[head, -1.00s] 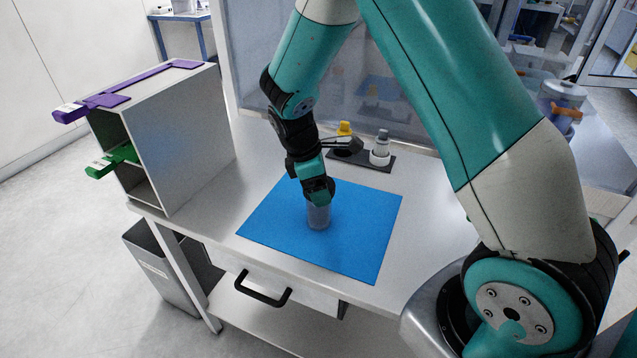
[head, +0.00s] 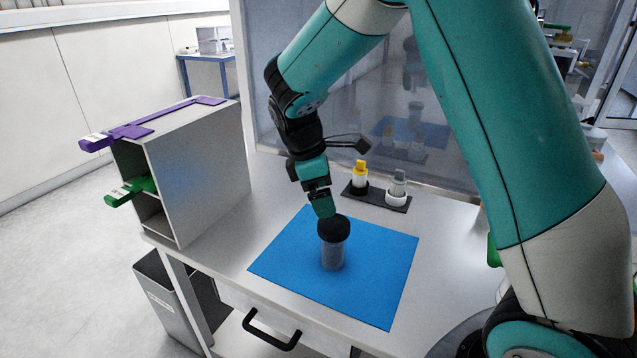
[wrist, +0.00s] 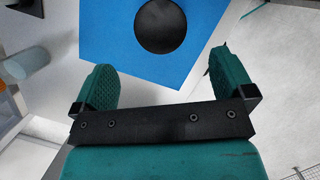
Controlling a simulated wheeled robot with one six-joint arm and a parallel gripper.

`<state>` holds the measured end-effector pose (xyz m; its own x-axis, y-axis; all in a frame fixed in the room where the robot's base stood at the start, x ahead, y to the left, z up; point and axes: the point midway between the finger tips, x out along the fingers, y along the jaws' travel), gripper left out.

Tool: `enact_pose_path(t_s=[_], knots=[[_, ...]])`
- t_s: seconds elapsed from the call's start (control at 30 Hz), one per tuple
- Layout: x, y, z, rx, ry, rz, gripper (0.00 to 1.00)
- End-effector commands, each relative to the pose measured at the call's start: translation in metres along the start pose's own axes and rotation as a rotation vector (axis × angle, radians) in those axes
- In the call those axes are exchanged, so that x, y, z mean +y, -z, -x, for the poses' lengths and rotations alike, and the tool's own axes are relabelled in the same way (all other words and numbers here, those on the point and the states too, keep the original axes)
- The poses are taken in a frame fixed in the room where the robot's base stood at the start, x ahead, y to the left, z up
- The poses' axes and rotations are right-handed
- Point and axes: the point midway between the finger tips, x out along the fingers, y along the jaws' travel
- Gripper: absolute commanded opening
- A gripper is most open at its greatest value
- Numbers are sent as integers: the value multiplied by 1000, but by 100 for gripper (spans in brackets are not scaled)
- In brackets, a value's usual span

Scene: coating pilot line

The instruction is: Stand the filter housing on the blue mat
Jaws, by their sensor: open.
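The filter housing (head: 332,254) stands upright on the blue mat (head: 390,289), a clear grey cylinder with a black cap. In the wrist view the round black cap (wrist: 160,26) shows from above, on the blue mat (wrist: 105,30), beyond the fingertips. My gripper (head: 325,208) is just above and behind the housing in the head view. In the wrist view my gripper (wrist: 160,75) is open, its two teal fingers apart with nothing between them. The head view does not clearly show whether a fingertip touches the cap.
A black holder (head: 378,198) with a yellow-topped bottle (head: 360,173) and a grey-topped bottle (head: 398,182) stands behind the mat. A grey shelf box (head: 205,165) with a purple clip (head: 130,128) and a green clip (head: 130,191) stands at left. A clear panel rises behind the table.

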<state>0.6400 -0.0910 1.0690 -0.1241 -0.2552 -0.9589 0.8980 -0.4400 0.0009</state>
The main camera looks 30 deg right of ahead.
Motion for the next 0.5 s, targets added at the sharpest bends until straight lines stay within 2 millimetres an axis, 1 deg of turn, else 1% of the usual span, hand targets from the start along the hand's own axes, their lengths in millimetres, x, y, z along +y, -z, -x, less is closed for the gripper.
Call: enact_pose_path(t_s=[0.03, 0.1, 0.23, 0.3, 0.37, 0.47, 0.5], knots=[[0, 1, 9, 3, -3, 1, 100], [0, 1, 19, 2, -2, 2, 100], [-1, 0, 31, 4, -2, -1, 100], [-8, 0, 39, 26, -6, -16, 100], [-22, -1, 48, 65, -10, -44, 100], [-64, -1, 67, 177, -6, -123, 100], [-86, -1, 74, 231, 6, -160, 100]])
